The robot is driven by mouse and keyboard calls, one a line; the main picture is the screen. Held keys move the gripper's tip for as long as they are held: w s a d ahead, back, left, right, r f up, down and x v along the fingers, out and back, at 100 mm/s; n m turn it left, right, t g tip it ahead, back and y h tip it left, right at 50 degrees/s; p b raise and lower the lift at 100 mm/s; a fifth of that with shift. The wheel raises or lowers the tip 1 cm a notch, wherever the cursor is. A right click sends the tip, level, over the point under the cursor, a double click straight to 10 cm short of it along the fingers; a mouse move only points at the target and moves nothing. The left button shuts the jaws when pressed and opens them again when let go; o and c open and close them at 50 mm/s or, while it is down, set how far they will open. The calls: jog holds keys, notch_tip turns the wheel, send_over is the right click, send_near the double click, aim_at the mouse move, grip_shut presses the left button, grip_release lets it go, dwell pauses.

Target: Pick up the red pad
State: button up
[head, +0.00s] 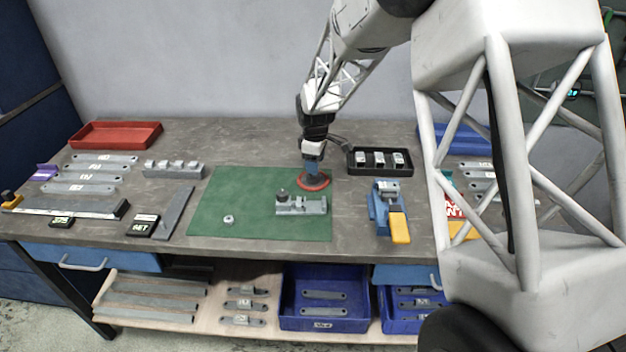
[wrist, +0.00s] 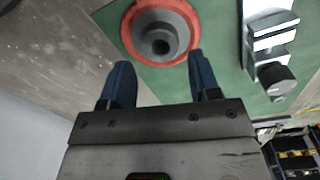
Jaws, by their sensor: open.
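The red pad (head: 326,183) is a round red disc with a dark grey round knob (wrist: 160,40) on top. It lies on the green mat (head: 250,190), near its back right part. In the wrist view the pad (wrist: 129,38) is at the top centre, with the knob just beyond the fingertips. My gripper (head: 312,166) is right above the pad in the head view. In the wrist view its two blue fingers (wrist: 162,66) are spread apart with nothing between them. I cannot tell whether a finger touches the knob.
A grey metal fixture with a dark knob (head: 302,206) stands close to the pad on the mat. A small nut (head: 228,219) lies at the mat's front left. A black tray (head: 352,163) and a blue vise with a yellow handle (head: 377,210) stand to the right.

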jog(key=shift+w+a+f, duration=0.1)
jog(key=shift+f, duration=1.2)
jog(key=shift+w+a+f, duration=0.1)
jog(key=shift+f, duration=1.15)
jog(key=c, duration=0.6)
jog(key=shift+r, duration=0.15)
jog(key=shift+r, duration=1.5)
jog(key=shift+s+r, duration=0.2)
jog(key=shift+s, duration=0.1)
jog(key=s+d, duration=0.1)
jog(key=s, duration=0.4)
jog(key=s+d+r, duration=0.1)
jog(key=s+d, duration=0.1)
jog(key=s, duration=0.3)
jog(key=s+d, duration=0.1)
jog(key=s, duration=0.3)
jog(key=shift+s+d+r, duration=0.15)
jog(key=shift+s, duration=0.25)
